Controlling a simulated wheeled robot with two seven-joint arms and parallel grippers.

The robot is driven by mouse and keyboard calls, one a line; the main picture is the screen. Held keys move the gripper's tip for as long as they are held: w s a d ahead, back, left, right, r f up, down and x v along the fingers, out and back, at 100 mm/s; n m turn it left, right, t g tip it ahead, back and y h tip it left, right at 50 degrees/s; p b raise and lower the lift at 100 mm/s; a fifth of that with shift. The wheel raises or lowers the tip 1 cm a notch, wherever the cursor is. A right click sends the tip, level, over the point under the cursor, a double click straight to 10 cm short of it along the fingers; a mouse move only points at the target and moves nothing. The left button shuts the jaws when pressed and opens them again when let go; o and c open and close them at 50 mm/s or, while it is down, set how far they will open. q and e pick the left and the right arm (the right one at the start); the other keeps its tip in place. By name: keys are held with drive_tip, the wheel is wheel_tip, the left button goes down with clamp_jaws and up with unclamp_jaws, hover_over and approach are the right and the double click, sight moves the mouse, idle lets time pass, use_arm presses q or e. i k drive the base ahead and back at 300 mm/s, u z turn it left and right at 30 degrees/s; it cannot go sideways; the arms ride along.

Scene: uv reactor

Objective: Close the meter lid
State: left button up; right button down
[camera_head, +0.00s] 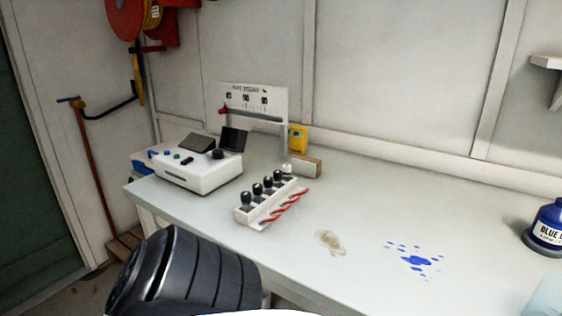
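The meter (198,174) is a white box with a sloped front on the left part of the bench. It has small blue and green buttons, a black knob (217,154) and a dark panel on top. A dark square flap (234,139) stands raised at its back right. It looks like the lid, standing open, though it is too small to be sure. Neither of my grippers is in view, and nothing touches the meter.
A white rack (262,204) with several black-capped vials and red twisted strips stands right of the meter. A scale board (255,98) stands behind. Brown and blue stains mark the bench (345,200). A blue bottle (548,222) is far right. A large dark ribbed object (185,275) fills the lower left.

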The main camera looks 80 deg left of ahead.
sight(233, 140)
drive_tip(key=u, duration=3)
drive_tip(key=k, duration=0.5)
drive_tip(key=u, duration=1.8)
drive_tip(key=i, duration=1.05)
drive_tip(key=z, duration=2.2)
drive_tip(key=i, duration=0.15)
drive_tip(key=u, duration=0.1)
